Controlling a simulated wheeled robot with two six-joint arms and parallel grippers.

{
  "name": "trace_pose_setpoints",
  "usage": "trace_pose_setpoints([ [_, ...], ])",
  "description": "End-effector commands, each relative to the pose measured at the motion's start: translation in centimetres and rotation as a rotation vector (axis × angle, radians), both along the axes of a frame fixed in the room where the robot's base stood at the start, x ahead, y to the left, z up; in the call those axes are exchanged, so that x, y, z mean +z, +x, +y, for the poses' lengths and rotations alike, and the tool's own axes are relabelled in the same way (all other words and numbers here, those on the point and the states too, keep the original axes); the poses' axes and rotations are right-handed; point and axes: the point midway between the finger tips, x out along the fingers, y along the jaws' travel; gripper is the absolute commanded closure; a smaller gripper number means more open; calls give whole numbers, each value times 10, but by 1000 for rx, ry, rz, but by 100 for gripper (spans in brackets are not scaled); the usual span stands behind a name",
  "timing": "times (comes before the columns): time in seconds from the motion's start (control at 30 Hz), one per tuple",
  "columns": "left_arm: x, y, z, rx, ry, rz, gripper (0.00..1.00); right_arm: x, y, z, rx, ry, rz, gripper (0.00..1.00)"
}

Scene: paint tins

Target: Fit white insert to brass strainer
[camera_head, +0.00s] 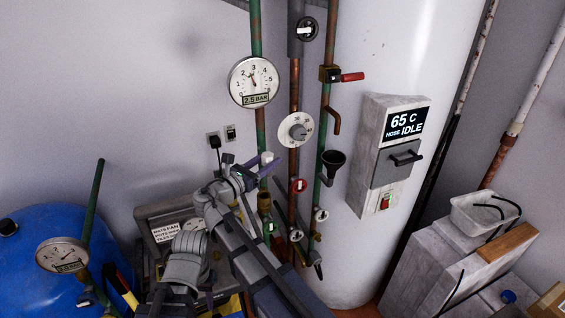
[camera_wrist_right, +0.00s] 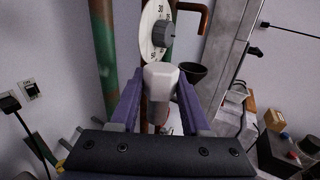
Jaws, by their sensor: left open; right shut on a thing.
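The white insert (camera_head: 267,158) is held upright between the purple fingers of my right gripper (camera_head: 254,168). In the right wrist view the insert (camera_wrist_right: 160,78) has a faceted white head gripped between both fingers (camera_wrist_right: 160,100). What looks like the brass strainer (camera_head: 264,201) sits on the green pipe below the insert, with a visible gap between them. The strainer cannot be made out in the wrist view. My left gripper (camera_head: 190,246) is low at the left, away from the insert and strainer. It is open and appears empty; its fingers are hard to make out.
A pressure gauge (camera_head: 253,82) is above. A white tank (camera_head: 350,50) stands right; a blue tank (camera_head: 40,275) stands left.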

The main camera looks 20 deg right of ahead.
Motion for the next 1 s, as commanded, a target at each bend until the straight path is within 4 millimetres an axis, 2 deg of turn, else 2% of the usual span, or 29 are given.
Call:
trace_pose_setpoints([
  [0.1,-8,0,0,-2,0,0,50,-8,3,6,4,0,0,94],
  [0.67,-11,0,0,-2,0,0,50,-11,3,8,6,0,0,94],
  [1.0,-33,0,0,-1,0,0,50,-33,3,8,6,0,0,94],
])
